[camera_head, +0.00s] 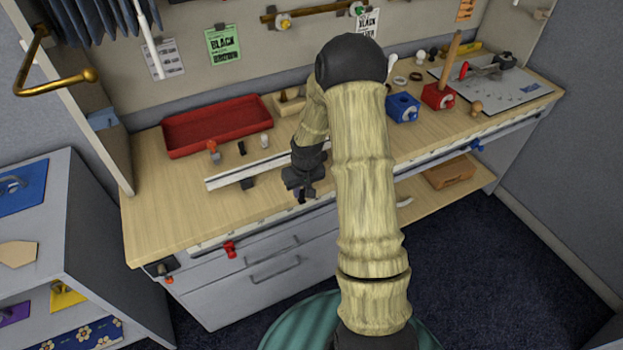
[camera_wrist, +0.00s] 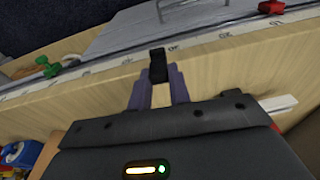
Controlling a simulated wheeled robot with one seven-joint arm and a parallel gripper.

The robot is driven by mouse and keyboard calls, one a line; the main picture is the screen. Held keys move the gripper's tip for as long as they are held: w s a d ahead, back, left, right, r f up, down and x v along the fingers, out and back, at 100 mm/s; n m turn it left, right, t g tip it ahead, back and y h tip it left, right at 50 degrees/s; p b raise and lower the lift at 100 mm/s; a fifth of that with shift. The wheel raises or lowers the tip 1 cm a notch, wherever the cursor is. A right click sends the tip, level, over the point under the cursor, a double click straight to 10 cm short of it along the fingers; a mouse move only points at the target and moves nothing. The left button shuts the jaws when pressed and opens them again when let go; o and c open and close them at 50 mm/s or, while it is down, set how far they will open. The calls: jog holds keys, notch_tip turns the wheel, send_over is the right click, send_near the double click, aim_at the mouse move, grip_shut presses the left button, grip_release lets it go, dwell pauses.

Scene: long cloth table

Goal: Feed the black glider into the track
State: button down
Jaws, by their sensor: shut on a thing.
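In the wrist view my gripper (camera_wrist: 158,90) is shut on the small black glider (camera_wrist: 157,66), which sits at the fingertips. The glider is above the front edge strip in that view. A white bar end (camera_wrist: 281,103), likely the track, shows to the right of the fingers. My arm hides part of the track's right side in the head view. I cannot tell the glider's exact height.
A dark block (camera_head: 247,183) lies against the track's front. Small orange (camera_head: 213,150), black (camera_head: 241,147) and white (camera_head: 264,140) pieces stand behind it. A red tray (camera_head: 217,126) lies farther back. Blue (camera_head: 402,107) and red (camera_head: 437,96) blocks stand right of my arm. The left front tabletop is clear.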

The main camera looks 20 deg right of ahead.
jog(key=s+a+f, duration=0.4)
jog(key=a+f, duration=0.4)
jog(key=shift+s+a+f, duration=0.3)
jog(key=shift+a, duration=0.1)
jog(key=shift+w, duration=0.15)
